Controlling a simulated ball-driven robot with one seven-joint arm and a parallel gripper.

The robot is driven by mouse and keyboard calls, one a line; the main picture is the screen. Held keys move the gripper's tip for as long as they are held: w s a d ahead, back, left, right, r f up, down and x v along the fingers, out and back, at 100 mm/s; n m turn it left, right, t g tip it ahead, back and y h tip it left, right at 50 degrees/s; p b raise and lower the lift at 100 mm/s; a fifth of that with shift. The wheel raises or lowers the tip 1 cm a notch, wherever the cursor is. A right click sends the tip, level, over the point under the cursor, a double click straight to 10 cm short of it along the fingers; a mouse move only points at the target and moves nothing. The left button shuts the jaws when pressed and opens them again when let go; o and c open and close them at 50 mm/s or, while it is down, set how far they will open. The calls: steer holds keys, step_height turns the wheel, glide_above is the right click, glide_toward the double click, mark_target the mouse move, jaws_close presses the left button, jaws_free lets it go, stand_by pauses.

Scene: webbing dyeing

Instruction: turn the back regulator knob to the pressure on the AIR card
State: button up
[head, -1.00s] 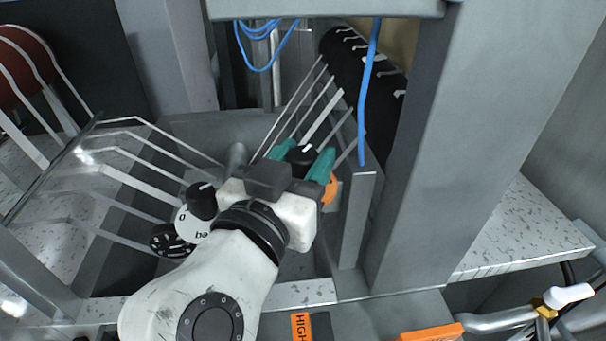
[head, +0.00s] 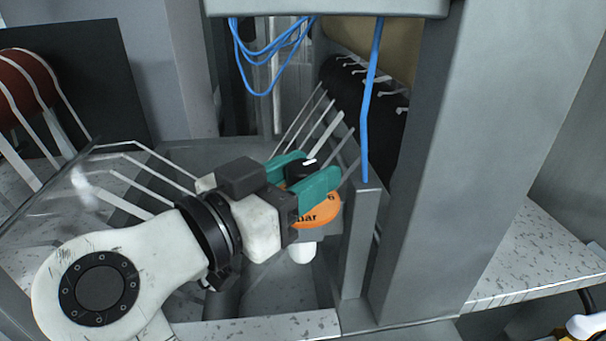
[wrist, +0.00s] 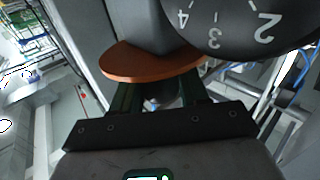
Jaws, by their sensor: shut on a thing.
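The black regulator knob (head: 301,173) has a white mark on top and sits above an orange dial (head: 318,215) with "bar" and a 6 readable. My gripper (head: 306,174) has its teal fingers shut on this knob, one on each side. In the wrist view the fingers (wrist: 160,95) reach to the orange dial plate (wrist: 150,65); the knob between them is mostly hidden. A dark gauge face (wrist: 240,25) with 2, 3 and 4 shows upside down close by. The AIR card is not in view, so its pressure cannot be read. The mark's exact dial reading cannot be told.
Pale webbing strips run over a black roller (head: 350,110) behind the knob. A blue hose (head: 367,110) hangs close on the right, before a wide grey post (head: 425,150). More strips lie left, near a red-brown roll (head: 20,75). A speckled ledge (head: 530,240) is at right.

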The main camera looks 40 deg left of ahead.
steer(key=o, duration=0.9)
steer(key=s, duration=1.1)
steer(key=shift+a, duration=0.15)
steer(key=shift+w, duration=0.15)
